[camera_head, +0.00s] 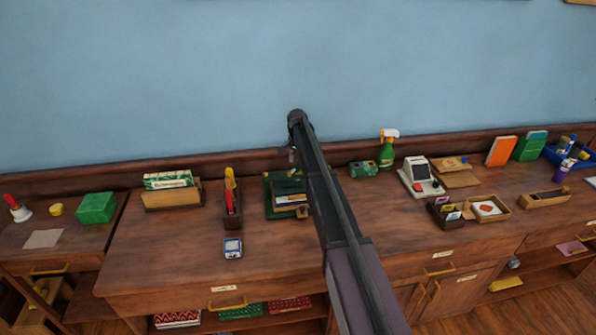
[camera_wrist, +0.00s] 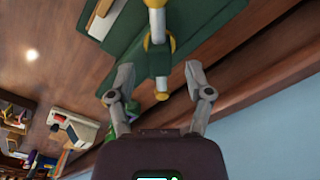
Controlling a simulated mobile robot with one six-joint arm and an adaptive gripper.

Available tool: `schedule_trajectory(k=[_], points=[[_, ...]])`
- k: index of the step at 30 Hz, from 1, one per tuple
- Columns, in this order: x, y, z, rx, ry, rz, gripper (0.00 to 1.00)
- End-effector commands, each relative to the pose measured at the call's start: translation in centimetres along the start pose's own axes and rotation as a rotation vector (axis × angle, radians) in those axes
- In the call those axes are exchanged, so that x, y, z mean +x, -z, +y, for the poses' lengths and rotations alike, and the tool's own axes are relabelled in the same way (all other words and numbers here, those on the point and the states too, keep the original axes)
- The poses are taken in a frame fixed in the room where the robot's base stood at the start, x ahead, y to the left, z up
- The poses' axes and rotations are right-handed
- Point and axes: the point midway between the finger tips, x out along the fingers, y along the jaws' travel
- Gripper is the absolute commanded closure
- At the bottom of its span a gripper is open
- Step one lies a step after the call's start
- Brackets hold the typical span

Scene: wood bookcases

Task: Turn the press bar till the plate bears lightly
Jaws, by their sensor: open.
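The green press (camera_head: 271,199) stands on the wooden counter against the back rail, with papers or a book in it; my arm hides its right side. In the wrist view its green body (camera_wrist: 187,22) fills the top middle. The press bar (camera_wrist: 158,28) is a pale rod with brass knobs, running down the picture toward my gripper. My gripper (camera_wrist: 158,69) is open, with one finger on each side of the bar's near brass knob, and neither finger visibly touches it. Whether the plate touches the papers is hidden.
A narrow holder with red and yellow items (camera_head: 232,205) stands left of the press, with an ink bottle (camera_head: 233,247) in front. A green spray bottle (camera_head: 387,150) and a card machine (camera_head: 420,178) stand to the right. The counter's front left is clear.

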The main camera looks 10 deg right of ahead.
Motion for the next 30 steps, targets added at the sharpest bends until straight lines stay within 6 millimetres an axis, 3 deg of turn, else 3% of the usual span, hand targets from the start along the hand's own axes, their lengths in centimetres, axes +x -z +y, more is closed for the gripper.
schedule_trajectory(k=[9, 25, 30], points=[[2.2, 0.0, 0.0, 0.0, 0.0, 0.0, 0.34], [2.5, 0.0, 0.0, 0.0, 0.0, 0.0, 0.34], [2.5, 0.0, 0.0, 0.0, 0.0, 0.0, 0.85]])
